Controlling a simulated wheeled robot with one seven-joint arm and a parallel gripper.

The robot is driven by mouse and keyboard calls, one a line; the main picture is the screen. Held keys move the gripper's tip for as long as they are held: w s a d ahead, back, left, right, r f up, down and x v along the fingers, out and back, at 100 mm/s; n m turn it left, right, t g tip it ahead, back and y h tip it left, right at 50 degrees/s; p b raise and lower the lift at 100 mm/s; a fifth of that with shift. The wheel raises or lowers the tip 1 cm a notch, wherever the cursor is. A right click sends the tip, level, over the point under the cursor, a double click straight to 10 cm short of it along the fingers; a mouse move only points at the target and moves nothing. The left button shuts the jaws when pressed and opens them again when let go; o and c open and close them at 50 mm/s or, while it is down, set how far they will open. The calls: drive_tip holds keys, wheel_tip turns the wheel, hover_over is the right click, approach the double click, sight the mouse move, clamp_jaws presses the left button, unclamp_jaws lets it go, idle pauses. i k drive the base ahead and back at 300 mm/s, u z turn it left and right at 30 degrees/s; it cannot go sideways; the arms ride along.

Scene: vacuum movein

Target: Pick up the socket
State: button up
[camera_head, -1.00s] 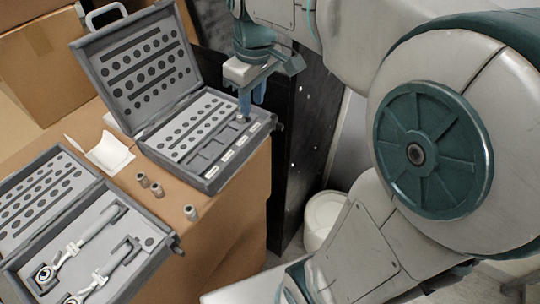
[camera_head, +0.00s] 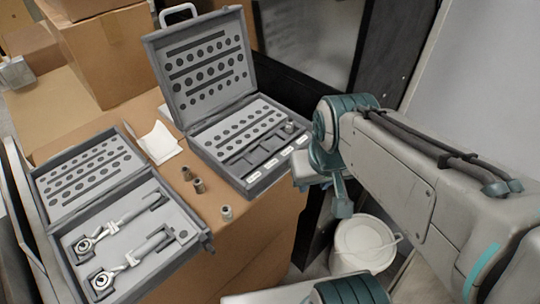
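Three small metal sockets stand loose on the cardboard surface: a brownish one (camera_head: 187,173), a darker one beside it (camera_head: 199,186) and a lighter one nearer the front (camera_head: 227,212). Another socket-like piece (camera_head: 289,127) sits in the right end of the open grey socket case (camera_head: 222,150). Which socket is meant cannot be told. My gripper (camera_head: 335,197) is to the right of the case, beyond the edge of the cardboard box and apart from all the sockets. Its fingers are seen edge-on and partly hidden, and I see nothing held in it.
A second open grey case (camera_head: 175,257) with two ratchet-like tools lies at the front left. A folded white paper (camera_head: 159,143) lies between the cases. Cardboard boxes (camera_head: 105,55) stand behind. A white bucket (camera_head: 362,247) stands below on the right, near a dark panel.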

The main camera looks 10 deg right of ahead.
sight(197, 183)
drive_tip(key=u, duration=1.6)
drive_tip(key=k, duration=0.55)
drive_tip(key=z, duration=0.4)
drive_tip(key=i, duration=0.4)
